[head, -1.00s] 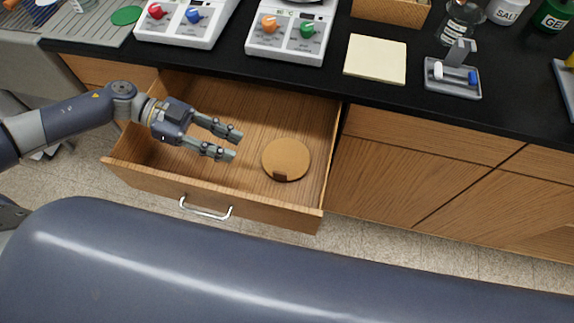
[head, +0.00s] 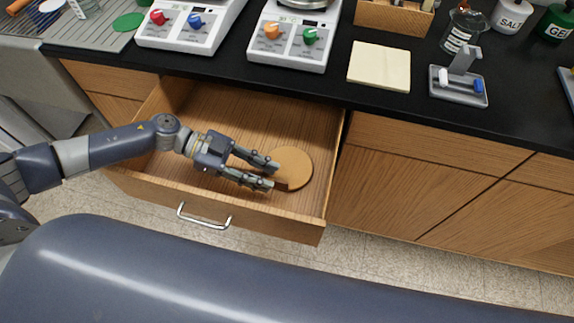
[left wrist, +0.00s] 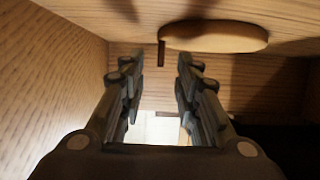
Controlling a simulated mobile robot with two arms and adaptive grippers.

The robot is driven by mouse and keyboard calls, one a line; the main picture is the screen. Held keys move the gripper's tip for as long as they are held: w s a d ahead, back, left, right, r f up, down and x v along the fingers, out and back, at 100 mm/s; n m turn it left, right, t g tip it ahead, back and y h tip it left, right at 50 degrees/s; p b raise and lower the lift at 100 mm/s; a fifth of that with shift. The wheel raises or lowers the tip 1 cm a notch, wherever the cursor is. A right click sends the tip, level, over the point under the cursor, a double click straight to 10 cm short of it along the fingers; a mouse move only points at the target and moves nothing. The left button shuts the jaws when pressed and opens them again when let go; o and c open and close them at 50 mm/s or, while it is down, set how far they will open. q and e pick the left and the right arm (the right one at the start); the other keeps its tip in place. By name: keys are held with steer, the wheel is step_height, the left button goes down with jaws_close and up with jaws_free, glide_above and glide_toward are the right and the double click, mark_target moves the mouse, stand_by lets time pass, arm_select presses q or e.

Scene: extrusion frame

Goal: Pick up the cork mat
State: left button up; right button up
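The cork mat (head: 294,166) is a round tan disc in the open wooden drawer (head: 160,183), towards its right side. It has a small dark brown tab on its near edge, partly hidden by my left gripper in the head view. My left gripper (head: 269,175) is open, its fingertips at the mat's left edge. In the left wrist view the mat (left wrist: 215,37) shows at the top, with its dark tab (left wrist: 161,52) in line with the gap between the spread fingers (left wrist: 160,75). I cannot tell if they touch it. My right gripper is not in view.
The drawer walls stand around my left gripper, with the right wall (head: 335,165) close beyond the mat. The black counter (head: 340,90) overhangs the drawer's back. On it are two white devices with knobs, a cream pad (head: 379,66) and a grey holder (head: 458,88).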

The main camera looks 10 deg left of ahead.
arm_select(q)
steer(key=x, duration=0.2)
steer(key=shift+d+f, duration=0.1)
steer(key=shift+d, duration=0.15)
jaws_close()
